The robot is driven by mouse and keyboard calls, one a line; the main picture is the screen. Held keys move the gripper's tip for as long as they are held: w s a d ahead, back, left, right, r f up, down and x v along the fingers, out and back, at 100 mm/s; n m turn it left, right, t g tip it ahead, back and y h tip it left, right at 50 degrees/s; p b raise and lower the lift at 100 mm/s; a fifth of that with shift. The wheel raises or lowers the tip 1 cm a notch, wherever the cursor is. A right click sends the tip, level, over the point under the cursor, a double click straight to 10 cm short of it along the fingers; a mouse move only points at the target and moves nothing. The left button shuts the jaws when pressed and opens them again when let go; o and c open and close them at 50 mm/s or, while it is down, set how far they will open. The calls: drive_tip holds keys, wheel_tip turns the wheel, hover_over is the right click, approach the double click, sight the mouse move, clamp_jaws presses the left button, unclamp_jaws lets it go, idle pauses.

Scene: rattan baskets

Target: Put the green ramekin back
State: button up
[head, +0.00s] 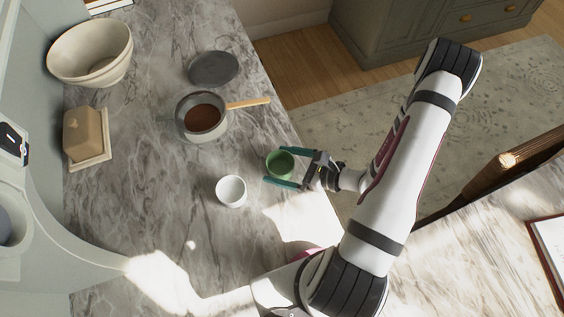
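The green ramekin (280,165) stands on the marble counter near its right edge. My gripper (272,166) reaches in from the right, with one teal finger on the far side of the ramekin and one on the near side. The fingers are apart, with the ramekin between them. A gap shows between the ramekin and the near finger; contact at the far finger cannot be told. A white ramekin (231,191) stands to the left and nearer.
A saucepan (188,128) with brown contents and a wooden handle stands farther back, its grey lid (213,68) behind it. A large cream bowl (88,75) and a butter dish (92,160) are at the left. The marble counter (150,205) is clear between the butter dish and white ramekin.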

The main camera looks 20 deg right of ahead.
drive_tip(key=shift+s+d+r, duration=0.15)
drive_tip(key=shift+r, duration=0.1)
drive_tip(key=v, duration=1.1)
drive_tip(key=shift+s+d+r, duration=0.1)
drive_tip(key=shift+s, duration=0.2)
drive_tip(key=s+a+r+n+g+h, duration=0.3)
drive_tip(key=a+r+n, duration=0.4)
drive_tip(key=n, duration=0.3)
drive_tip(key=s+a+r+n+g+h, duration=0.4)
drive_tip(key=s+a+r+n+g, duration=0.1)
drive_tip(key=r+n, duration=0.4)
drive_tip(key=a+n+g, duration=0.1)
drive_tip(key=a+n, duration=0.1)
drive_tip(key=shift+s+r+n+g+h, duration=0.3)
drive_tip(key=shift+g, duration=0.1)
